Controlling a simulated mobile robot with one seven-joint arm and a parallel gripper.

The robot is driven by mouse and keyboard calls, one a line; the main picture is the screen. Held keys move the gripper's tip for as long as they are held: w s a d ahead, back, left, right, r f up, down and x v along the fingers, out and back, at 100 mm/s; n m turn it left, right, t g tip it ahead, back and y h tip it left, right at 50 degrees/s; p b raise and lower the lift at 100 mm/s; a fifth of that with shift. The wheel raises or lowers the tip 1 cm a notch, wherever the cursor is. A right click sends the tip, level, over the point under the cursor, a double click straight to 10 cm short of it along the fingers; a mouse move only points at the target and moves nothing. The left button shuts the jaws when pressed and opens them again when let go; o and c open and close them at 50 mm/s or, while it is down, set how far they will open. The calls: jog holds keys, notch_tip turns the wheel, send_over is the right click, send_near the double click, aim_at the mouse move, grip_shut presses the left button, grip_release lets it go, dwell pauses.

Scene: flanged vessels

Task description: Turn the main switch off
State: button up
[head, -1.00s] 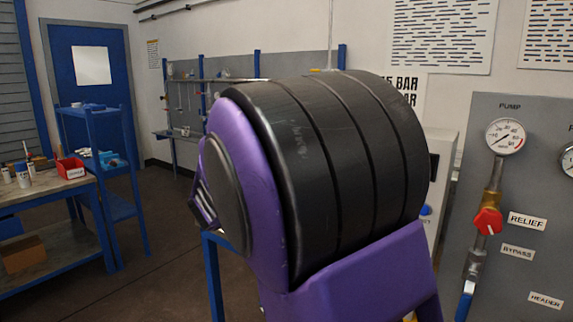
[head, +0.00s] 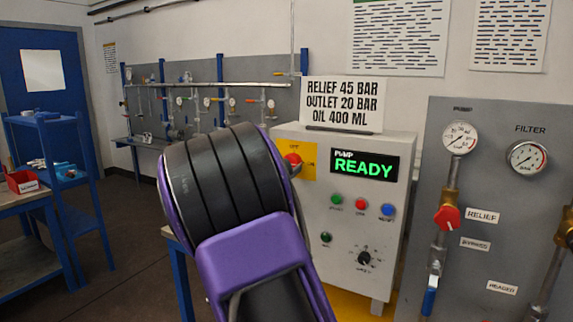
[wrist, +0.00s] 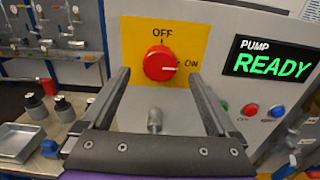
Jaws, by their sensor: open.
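The main switch is a red round knob (wrist: 159,63) on a yellow plate (wrist: 190,38) marked OFF at the top and ON at the right. Its pale pointer mark faces right, toward ON. In the head view the red knob (head: 293,160) shows just beyond my arm, partly covered. My gripper (wrist: 160,76) is open and empty in the wrist view, its two fingers pointing at the panel on the left and right of the knob. I cannot tell whether the fingertips reach past the knob's face. The pump display (head: 364,165) reads READY in green.
A small grey metal peg (wrist: 154,121) shows below the knob, between the fingers. Coloured buttons (head: 361,205) and a black selector (head: 364,257) sit right of the switch. A gauge panel (head: 490,190) stands further right. Bottles and a metal tray (wrist: 20,143) lie lower left.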

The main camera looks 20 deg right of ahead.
aim_at(292, 163)
jog(key=shift+x, duration=1.7)
jog(key=c, duration=1.4)
